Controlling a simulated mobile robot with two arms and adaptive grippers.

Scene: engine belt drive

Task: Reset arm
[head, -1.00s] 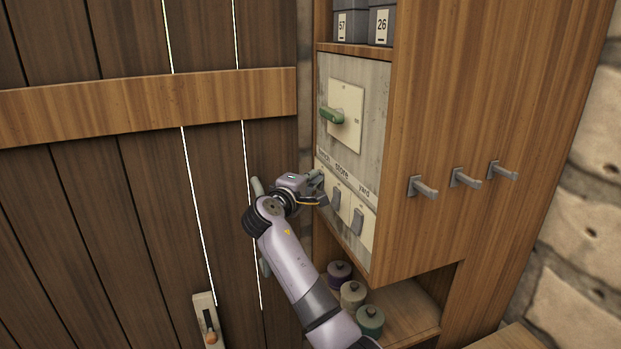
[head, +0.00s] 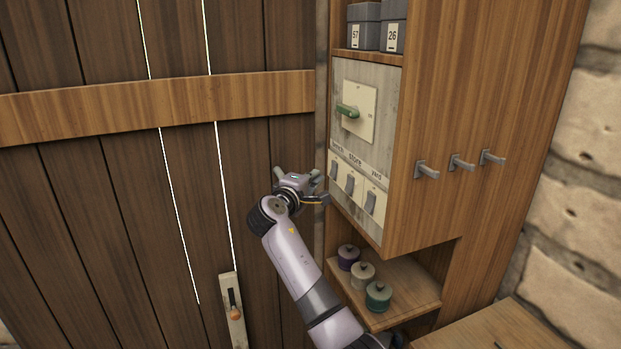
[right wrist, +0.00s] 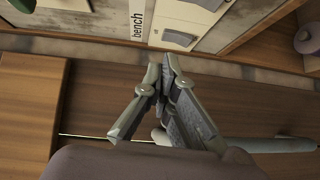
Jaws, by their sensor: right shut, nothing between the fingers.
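My right gripper (head: 321,188) is shut and empty, just left of the switch panel (head: 350,145) in the head view. Its closed fingers also show in the right wrist view (right wrist: 170,72), with the panel beyond them. The panel has a green rotary handle (head: 347,111) on a cream plate. Below it is a row of rocker switches labelled bench (head: 334,169), store (head: 350,183) and yard (head: 371,202). The bench label (right wrist: 137,25) also shows in the right wrist view. My left gripper is in neither view.
A plank door (head: 80,220) with a cross rail and an orange-knobbed latch (head: 234,310) stands at left. The wooden cabinet (head: 440,220) has pegs (head: 427,171) on its side. Spools (head: 378,296) stand on the shelf below, and numbered grey boxes (head: 364,27) sit above.

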